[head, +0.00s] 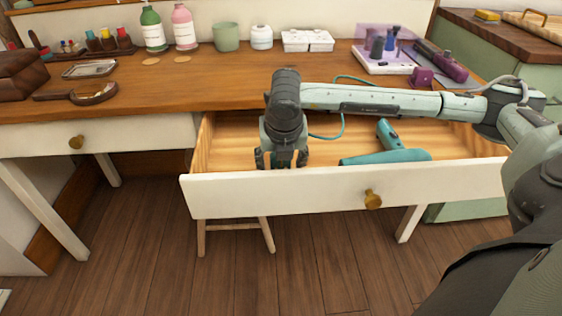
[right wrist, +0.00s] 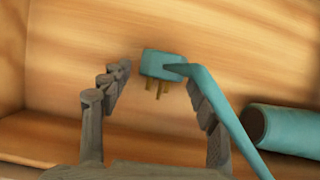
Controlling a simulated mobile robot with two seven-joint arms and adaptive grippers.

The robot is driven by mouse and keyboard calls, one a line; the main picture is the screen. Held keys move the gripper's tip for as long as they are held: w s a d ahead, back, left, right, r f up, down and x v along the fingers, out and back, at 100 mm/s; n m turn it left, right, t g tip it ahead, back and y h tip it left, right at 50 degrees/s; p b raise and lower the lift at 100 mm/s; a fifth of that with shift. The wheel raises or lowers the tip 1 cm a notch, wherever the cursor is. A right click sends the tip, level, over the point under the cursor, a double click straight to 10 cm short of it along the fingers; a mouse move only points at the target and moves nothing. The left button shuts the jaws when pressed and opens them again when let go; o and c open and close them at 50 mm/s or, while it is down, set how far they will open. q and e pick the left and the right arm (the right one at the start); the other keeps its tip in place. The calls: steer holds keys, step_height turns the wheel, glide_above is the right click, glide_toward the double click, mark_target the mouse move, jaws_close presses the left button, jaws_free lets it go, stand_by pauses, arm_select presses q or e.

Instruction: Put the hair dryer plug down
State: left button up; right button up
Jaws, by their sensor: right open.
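My right gripper (head: 282,158) reaches down into the left part of the open drawer (head: 300,193). In the right wrist view my right gripper (right wrist: 158,105) is open, with a finger on each side of the teal plug (right wrist: 162,64). The plug has several brass prongs pointing toward the gripper's base; it lies near or just beyond the fingertips, and I cannot tell if it touches the drawer floor. Its teal cord (right wrist: 222,110) runs past the right finger. The teal hair dryer (head: 385,157) lies in the drawer's right part. In the head view the plug is hidden by the gripper.
The desk top (head: 205,75) behind holds a green bottle (head: 152,30), a pink bottle (head: 184,27), a green cup (head: 226,37) and a white tray (head: 308,41). A purple tool (head: 441,62) lies at back right. The drawer's front wall stands close to the gripper.

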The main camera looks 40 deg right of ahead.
steer(key=shift+a+r, duration=0.1)
steer(key=shift+r, duration=0.35)
arm_select(q)
steer(key=shift+a+f+p, duration=0.15)
steer(key=shift+f+p, duration=0.2)
steer(key=shift+f, duration=0.45)
arm_select(e)
steer(key=v, duration=1.1)
steer(key=shift+s+r, duration=0.15)
arm_select(q)
steer(key=shift+s, duration=0.1)
arm_select(e)
steer(key=shift+a, duration=0.1)
